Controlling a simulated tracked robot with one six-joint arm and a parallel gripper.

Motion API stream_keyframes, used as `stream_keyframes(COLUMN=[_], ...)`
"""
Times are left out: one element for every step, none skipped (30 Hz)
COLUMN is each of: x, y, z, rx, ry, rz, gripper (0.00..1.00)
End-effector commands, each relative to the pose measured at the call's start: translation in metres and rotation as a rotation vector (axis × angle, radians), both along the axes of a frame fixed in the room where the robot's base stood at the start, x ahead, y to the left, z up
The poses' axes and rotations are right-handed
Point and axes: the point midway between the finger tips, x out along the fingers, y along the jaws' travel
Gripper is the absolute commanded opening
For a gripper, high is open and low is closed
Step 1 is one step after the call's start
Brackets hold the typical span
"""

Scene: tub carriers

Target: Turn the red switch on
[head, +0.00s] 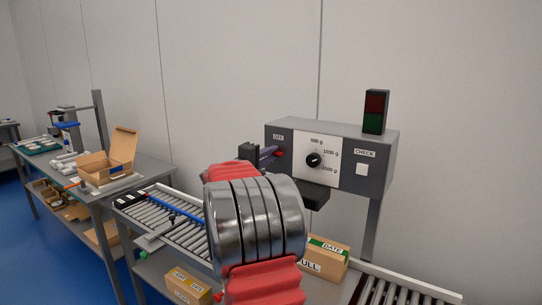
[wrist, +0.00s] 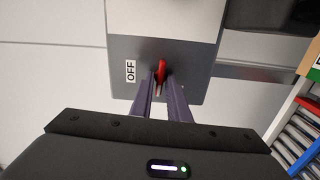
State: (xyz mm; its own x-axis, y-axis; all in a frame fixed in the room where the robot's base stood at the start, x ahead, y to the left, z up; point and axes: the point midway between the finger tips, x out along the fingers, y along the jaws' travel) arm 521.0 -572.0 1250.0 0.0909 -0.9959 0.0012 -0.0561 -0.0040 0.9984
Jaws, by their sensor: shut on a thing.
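The red switch (wrist: 161,70) is a small red lever on the grey control box (wrist: 122,52), beside the OFF label (wrist: 131,71) in the wrist view. My gripper (wrist: 161,86) has its two dark fingers around the lever, one on each side, and is shut on it. In the head view my gripper (head: 272,155) is at the left end of the box front (head: 376,178), just under the OFF label (head: 278,137). The lever is hidden there by the fingers. My arm covers the area below the box.
The box also carries a black dial (head: 314,160), a white CHECK button (head: 362,169) and a red and green light tower (head: 375,111) on top. A roller conveyor (head: 172,215) runs below with cardboard boxes (head: 188,286) near it. A table with an open carton (head: 108,168) stands left.

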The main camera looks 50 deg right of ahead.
Motion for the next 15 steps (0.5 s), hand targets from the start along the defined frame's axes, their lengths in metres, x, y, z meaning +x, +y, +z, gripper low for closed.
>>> stream_keyframes(x=[0.0037, 0.0037, 0.0038, 0.0038, 0.0038, 0.0038, 0.0038, 0.0039, 0.0039, 0.0039, 0.0039, 0.004, 0.004, 0.004, 0.004], y=[0.0016, 0.0017, 0.0017, 0.0017, 0.0017, 0.0017, 0.0017, 0.0018, 0.0018, 0.0018, 0.0018, 0.0019, 0.0019, 0.0019, 0.0019], z=[-0.0017, -0.0019, -0.002, -0.0021, -0.0022, -0.0023, -0.0024, -0.0024, -0.0025, -0.0026, -0.0027, -0.0028, -0.0028, -0.0029, -0.0029], rx=[0.001, 0.0, -0.001, -0.002, -0.003, -0.003, -0.004, -0.004, -0.004, -0.003, -0.003, -0.003, -0.003, -0.003, -0.003], ry=[0.02, 0.03, 0.043, 0.05, 0.056, 0.063, 0.067, 0.07, 0.073, 0.074, 0.075, 0.075, 0.075, 0.075, 0.075], rz=[0.009, 0.009, 0.009, 0.009, 0.009, 0.009, 0.009, 0.009, 0.009, 0.01, 0.01, 0.01, 0.01, 0.01, 0.01], gripper=[0.0, 0.0, 0.0, 0.0, 0.0, 0.0, 0.0, 0.0, 0.0, 0.0, 0.0, 0.0, 0.0, 0.0, 0.0])
